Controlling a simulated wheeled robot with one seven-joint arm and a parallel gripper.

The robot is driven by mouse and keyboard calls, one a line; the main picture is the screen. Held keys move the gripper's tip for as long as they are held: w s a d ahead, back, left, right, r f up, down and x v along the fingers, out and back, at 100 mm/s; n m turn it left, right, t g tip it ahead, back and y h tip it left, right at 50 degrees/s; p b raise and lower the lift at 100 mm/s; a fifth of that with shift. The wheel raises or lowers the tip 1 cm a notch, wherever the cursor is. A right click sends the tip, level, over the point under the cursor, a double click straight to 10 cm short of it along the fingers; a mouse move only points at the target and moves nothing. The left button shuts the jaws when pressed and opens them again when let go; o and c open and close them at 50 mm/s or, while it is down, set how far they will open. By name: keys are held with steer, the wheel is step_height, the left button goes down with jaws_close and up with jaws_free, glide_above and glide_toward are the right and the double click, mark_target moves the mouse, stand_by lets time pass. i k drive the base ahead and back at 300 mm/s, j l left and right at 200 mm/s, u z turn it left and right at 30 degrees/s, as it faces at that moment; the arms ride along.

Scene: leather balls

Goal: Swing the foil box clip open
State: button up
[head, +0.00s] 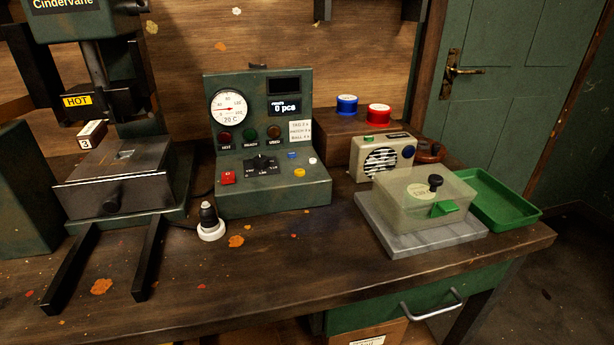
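The foil box (400,212) is a pale, see-through box on a grey slab (405,245) at the right of the bench. Its lid is down and carries a black knob (435,184) and a round label (421,192). The green clip (444,209) sits at the front edge of the box, right of the middle. I cannot tell from this view whether the clip is latched. What is inside the box is not clear. My gripper is not in view.
A green tray (497,200) lies right behind the box, and a cream radio-like unit (382,156) stands close behind it. A control panel (265,145) and a hot press (115,180) stand to the left. The bench front (330,262) is mostly clear.

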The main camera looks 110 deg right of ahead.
mark_target(440, 209)
steer(key=k+u, duration=0.1)
steer(key=k, duration=0.4)
steer(key=k+j, duration=0.15)
steer(key=k, duration=0.3)
steer(key=k+j+u, duration=0.15)
steer(key=k, duration=0.35)
steer(key=k+j+u, duration=0.1)
steer(key=k, duration=0.4)
steer(key=k+j+u, duration=0.1)
steer(key=k, duration=0.35)
steer(key=k+j, duration=0.3)
steer(key=k, duration=0.15)
steer(key=k+j+u, duration=0.15)
steer(key=k, duration=0.35)
